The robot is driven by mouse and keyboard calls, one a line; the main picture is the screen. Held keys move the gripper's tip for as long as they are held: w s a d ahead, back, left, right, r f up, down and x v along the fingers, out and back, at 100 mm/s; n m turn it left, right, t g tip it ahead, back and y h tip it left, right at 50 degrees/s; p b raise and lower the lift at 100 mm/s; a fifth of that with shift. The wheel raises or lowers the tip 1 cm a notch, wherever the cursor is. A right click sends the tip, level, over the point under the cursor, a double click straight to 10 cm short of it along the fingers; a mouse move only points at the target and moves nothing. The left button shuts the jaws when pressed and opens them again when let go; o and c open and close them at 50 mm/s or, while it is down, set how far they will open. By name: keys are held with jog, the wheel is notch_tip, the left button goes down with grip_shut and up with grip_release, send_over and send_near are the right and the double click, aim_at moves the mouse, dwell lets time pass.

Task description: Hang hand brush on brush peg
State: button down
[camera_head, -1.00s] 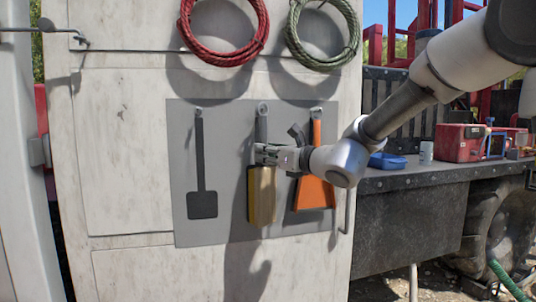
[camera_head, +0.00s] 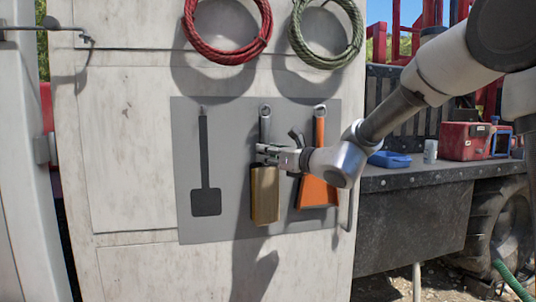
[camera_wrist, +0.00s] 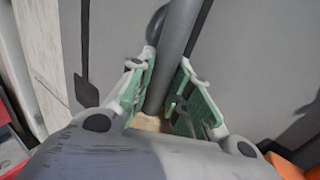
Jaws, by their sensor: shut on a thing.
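The hand brush has a grey handle (camera_head: 265,130) and a tan and yellow head (camera_head: 265,195). It hangs upright in front of the middle of the grey tool board (camera_head: 235,225). The handle's top end overlaps the middle peg (camera_head: 265,107); I cannot tell whether its hole is around the peg. My gripper (camera_head: 264,153) comes from the right and is shut on the handle just above the head. In the wrist view the handle (camera_wrist: 178,45) runs between the green-padded fingers (camera_wrist: 168,95), and a bit of the tan head (camera_wrist: 148,123) shows below.
An orange scraper-like tool (camera_head: 318,190) hangs right of the brush, partly behind my gripper. A flat dark tool shape (camera_head: 204,185) is on the board's left. Red (camera_head: 228,45) and green (camera_head: 327,45) coils hang above. A bench (camera_head: 440,178) with boxes stands at right.

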jog(key=c, duration=1.2)
grip_release()
jog(key=shift+f, duration=0.1)
jog(key=shift+c, duration=0.2)
